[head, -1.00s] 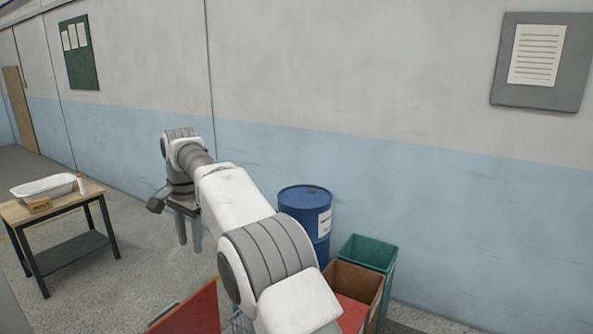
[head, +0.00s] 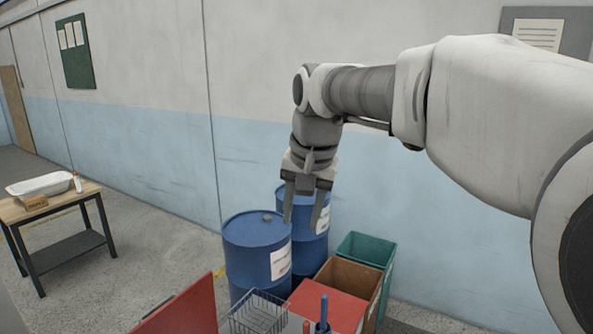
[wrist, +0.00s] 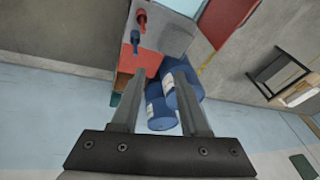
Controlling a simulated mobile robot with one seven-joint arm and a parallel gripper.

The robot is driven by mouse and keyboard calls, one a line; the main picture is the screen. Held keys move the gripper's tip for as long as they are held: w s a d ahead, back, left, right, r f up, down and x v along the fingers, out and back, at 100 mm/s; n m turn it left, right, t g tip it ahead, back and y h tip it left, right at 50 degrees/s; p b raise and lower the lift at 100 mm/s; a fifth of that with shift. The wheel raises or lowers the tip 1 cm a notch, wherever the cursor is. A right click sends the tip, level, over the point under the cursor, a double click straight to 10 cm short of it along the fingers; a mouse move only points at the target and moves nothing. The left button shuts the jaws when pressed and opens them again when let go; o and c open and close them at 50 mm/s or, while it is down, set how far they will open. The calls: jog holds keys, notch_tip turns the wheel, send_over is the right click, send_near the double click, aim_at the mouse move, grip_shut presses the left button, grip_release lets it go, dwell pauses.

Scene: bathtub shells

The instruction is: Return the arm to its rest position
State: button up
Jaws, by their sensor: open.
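My arm reaches in from the right in the head view, bent at its joints. My gripper (head: 305,207) hangs at its end, fingers pointing down, in front of the blue drums. The two fingers are apart with nothing between them. The wrist view also shows my gripper (wrist: 152,78) open and empty, with the blue drums seen beyond the fingers.
Two blue drums (head: 250,240) stand below and behind my gripper. Beside them are a brown box (head: 350,272), a teal bin (head: 368,249), a wire basket (head: 257,312) and a red surface (head: 340,308). A table (head: 60,207) bearing a white tub (head: 40,185) is at left.

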jog(key=s+d+f+n+b, duration=0.1)
jog(key=s+d+f, duration=0.3)
jog(key=s, duration=0.3)
jog(key=s+d+f+t, duration=0.1)
jog(key=s+d+f, duration=0.3)
jog(key=s, duration=0.3)
jog(key=s+d+f+n+t+h+b, duration=0.1)
jog(key=s+d+f, duration=0.3)
jog(key=s, duration=0.3)
jog(key=shift+d+f+n+b, duration=0.15)
jog(key=shift+d+n+b, duration=0.2)
jog(key=shift+d, duration=0.2)
jog(key=shift+s, duration=0.2)
